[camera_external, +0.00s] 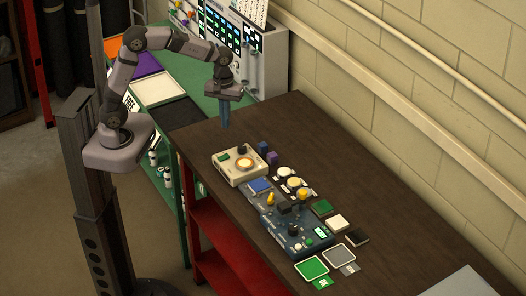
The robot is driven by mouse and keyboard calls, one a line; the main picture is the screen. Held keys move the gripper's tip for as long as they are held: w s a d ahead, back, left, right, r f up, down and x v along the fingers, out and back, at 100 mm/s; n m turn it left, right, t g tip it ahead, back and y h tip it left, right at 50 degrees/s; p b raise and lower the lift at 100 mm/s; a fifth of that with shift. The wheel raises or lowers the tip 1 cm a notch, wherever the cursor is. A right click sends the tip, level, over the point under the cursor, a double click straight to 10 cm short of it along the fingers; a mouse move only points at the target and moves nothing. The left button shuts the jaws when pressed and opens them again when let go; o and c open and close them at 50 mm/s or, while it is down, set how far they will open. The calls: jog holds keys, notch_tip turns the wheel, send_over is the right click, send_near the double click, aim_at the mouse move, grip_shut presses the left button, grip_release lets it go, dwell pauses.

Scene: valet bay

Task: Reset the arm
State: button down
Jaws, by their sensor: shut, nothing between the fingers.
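My gripper (225,122) hangs pointing down above the far left end of the dark wooden bench (400,240). Its fingers are shut with nothing between them. It is apart from the objects on the bench. My arm is bent, with the elbow raised and the forearm reaching to the right.
A green table (205,102) with a control cabinet stands behind. The bench's right side is mostly clear.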

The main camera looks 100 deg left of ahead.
jog(key=s+d+f+m, duration=0.4)
jog(key=s+f+m, duration=0.3)
jog(key=m, duration=0.4)
jog(key=s+d+m, duration=0.3)
jog(key=d, duration=0.3)
jog(key=s+d+m, duration=0.3)
jog(key=d, duration=0.4)
jog(key=shift+d, duration=0.25)
jog(key=shift+f, duration=0.1)
